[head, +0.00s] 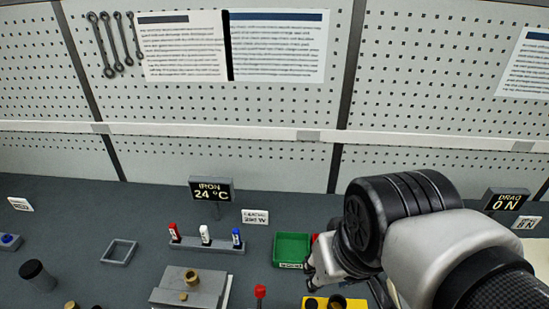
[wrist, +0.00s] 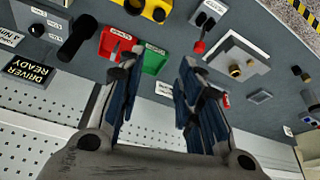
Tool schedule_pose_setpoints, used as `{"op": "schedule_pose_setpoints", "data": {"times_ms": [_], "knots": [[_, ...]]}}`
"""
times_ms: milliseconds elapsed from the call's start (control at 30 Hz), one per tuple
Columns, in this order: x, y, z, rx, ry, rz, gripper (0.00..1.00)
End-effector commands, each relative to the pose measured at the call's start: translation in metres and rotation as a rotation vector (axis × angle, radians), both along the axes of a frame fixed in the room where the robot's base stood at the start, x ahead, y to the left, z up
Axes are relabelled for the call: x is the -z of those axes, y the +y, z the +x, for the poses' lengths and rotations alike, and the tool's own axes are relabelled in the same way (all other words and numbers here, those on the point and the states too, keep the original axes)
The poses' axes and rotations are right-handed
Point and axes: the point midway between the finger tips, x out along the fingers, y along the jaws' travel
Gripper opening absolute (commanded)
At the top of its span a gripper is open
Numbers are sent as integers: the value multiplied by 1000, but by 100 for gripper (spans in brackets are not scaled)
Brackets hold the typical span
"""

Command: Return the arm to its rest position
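My arm comes in from the lower right of the head view, and its large wrist joint hangs over the bench. My gripper (head: 313,272) shows only in part there, beside the green bin (head: 291,249), with the wrist hiding much of it. In the wrist view my gripper (wrist: 154,72) has its two dark-blue-padded fingers spread wide apart, with nothing between them. The green bin (wrist: 154,61) and a red bin (wrist: 113,43) lie on the bench beyond the fingertips.
The bench carries an IRON display (head: 211,189), a rack (head: 207,246) of small capped bottles, a grey block (head: 190,289), a yellow fixture (head: 318,303) and a red-topped knob (head: 260,291). A DRAG display (head: 506,199) stands at right. Pegboard (head: 270,105) closes off the back.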

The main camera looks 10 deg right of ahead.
Motion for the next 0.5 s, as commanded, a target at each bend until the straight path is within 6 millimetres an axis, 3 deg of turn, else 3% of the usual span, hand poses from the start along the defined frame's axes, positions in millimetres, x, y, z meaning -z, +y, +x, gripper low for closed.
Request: {"op": "schedule_pose_setpoints", "data": {"times_ms": [100, 200, 500], "knots": [[5, 6, -22, -24, -36, -1, 33], [7, 8, -29, -31, -48, -1, 33], [8, 8, -31, -33, -49, 0, 33]]}}
